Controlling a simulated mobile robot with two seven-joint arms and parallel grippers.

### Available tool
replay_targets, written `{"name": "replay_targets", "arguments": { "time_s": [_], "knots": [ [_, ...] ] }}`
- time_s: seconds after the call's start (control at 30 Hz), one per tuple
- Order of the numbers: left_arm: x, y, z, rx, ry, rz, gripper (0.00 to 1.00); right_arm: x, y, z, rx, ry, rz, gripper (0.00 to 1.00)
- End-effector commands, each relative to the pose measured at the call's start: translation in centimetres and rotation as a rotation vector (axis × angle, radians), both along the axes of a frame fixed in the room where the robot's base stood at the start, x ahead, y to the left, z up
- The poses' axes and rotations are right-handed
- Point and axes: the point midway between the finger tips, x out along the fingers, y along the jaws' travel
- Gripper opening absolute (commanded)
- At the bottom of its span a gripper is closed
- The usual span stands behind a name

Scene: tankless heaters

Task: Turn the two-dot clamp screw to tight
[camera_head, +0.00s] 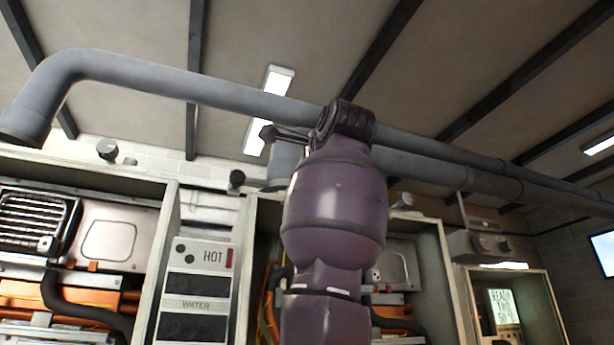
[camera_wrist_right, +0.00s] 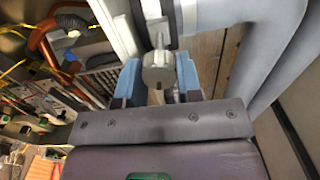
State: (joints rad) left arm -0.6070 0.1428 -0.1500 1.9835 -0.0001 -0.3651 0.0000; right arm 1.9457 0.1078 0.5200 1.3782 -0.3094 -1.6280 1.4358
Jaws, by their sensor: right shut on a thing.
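In the right wrist view, my right gripper (camera_wrist_right: 160,80) has its two blue fingers on either side of a grey screw head (camera_wrist_right: 157,68). It is shut on this clamp screw. The screw stands out from a dark and pale clamp part (camera_wrist_right: 153,22) beside a grey pipe (camera_wrist_right: 205,22). No dots show on the screw, so I cannot tell its mark or how tight it is. In the head view, my purple right arm rises in front of the pipes, and its fingers and the screw cannot be made out clearly. My left gripper is not in view.
A long grey pipe (camera_head: 190,84) runs overhead and bends down at the left. Open heater cabinets stand below, with a panel marked HOT and WATER (camera_head: 197,285) left of my arm. Dark knobs (camera_head: 107,149) sit above the cabinets.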

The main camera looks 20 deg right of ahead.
Motion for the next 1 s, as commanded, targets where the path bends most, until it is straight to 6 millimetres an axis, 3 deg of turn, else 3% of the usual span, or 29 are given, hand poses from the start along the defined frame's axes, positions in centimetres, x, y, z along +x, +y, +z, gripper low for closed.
{"name": "replay_targets", "arguments": {
  "time_s": [0.3, 0.83, 0.87, 1.0],
  "knots": [
    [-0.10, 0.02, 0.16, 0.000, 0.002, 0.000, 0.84, -0.09, -0.06, 0.09, 0.115, 0.001, -0.001, 0.09],
    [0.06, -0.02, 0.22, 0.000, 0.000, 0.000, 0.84, -0.07, -0.07, 0.02, 0.135, 0.003, -0.002, 0.09],
    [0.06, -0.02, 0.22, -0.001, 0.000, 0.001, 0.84, -0.07, -0.08, 0.02, 0.135, 0.003, -0.002, 0.37],
    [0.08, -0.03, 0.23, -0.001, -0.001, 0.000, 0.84, -0.05, -0.06, 0.00, 0.134, 0.004, -0.001, 0.58]
  ]
}}
